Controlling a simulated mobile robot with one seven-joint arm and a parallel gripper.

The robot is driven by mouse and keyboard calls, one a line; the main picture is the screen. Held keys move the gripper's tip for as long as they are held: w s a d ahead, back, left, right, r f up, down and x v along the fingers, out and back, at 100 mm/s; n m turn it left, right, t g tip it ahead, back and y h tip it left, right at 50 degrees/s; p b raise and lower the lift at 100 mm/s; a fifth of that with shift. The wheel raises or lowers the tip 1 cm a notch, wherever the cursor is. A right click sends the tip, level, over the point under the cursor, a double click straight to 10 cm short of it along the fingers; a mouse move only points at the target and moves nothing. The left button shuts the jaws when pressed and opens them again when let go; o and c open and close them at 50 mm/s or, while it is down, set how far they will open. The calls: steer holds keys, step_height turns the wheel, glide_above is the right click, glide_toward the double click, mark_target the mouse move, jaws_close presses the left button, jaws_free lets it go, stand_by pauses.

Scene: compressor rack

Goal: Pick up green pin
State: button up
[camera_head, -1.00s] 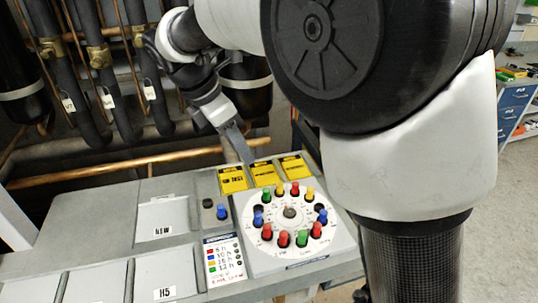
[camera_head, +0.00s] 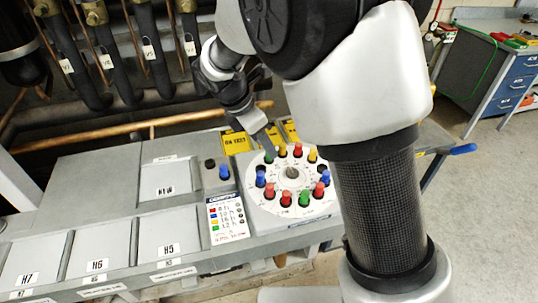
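A round white dial plate (camera_head: 275,207) on the grey panel holds a ring of coloured pins. One green pin (camera_head: 269,155) stands at its upper left. Another green pin (camera_head: 304,198) stands at its lower right of centre. My gripper (camera_head: 266,143) points down at the dial's upper-left edge, with its tip close above and beside the upper-left green pin. I cannot tell whether it touches the pin, or whether the fingers are open, as they are small and seen edge-on.
Red, blue and yellow pins crowd the ring beside the green ones. A colour-key card (camera_head: 228,217) and a separate blue pin (camera_head: 224,173) lie left of the dial. Yellow labels (camera_head: 236,142) sit behind it. Pipes (camera_head: 150,55) stand at the back. Grey lidded compartments (camera_head: 168,179) fill the left.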

steer(key=shift+x, duration=1.15)
jaws_close()
step_height(320, 180, up, 10)
steer(key=shift+p, duration=0.4)
